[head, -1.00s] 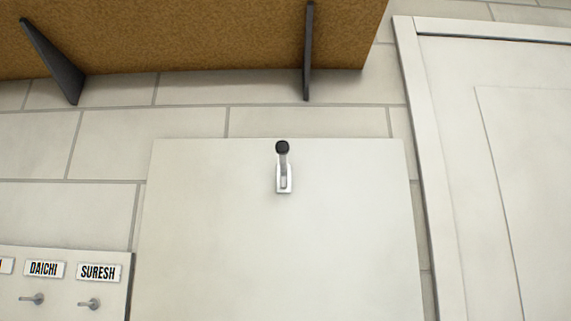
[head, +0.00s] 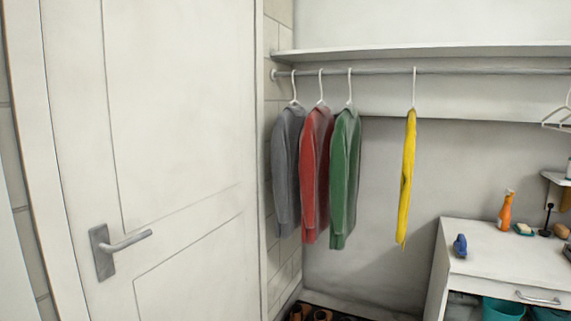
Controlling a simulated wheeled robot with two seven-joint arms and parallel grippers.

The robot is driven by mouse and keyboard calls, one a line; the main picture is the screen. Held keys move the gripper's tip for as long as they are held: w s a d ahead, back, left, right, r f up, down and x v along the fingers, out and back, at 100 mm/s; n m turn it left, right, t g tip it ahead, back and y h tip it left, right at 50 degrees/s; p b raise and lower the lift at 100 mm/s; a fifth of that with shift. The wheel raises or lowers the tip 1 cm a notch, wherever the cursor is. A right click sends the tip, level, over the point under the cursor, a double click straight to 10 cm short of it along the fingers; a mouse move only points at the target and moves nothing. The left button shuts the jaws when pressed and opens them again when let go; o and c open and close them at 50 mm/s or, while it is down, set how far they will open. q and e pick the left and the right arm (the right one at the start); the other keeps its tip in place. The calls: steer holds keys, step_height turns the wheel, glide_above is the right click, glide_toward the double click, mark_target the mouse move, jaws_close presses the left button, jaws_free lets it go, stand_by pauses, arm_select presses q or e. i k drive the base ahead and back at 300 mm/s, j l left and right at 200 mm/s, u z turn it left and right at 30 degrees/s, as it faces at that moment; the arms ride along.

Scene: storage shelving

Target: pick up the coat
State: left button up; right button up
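Several garments hang on white hangers from a grey rail (head: 385,72) under a shelf in the head view. From left to right they are a grey coat (head: 287,168), a red one (head: 315,172), a green one (head: 345,178) and, apart to the right, a thin yellow one (head: 407,180) seen edge-on. I cannot tell which of them the task calls the coat. Neither of my grippers shows in the view.
A white door (head: 150,150) with a lever handle (head: 122,248) stands at the left. A white cabinet (head: 480,250) at the right bears an orange spray bottle (head: 505,210) and a blue brush-like item (head: 460,245). Shoes (head: 312,313) lie on the floor below the garments.

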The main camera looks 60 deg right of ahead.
mark_target(286, 134)
steer(key=z, duration=2.1)
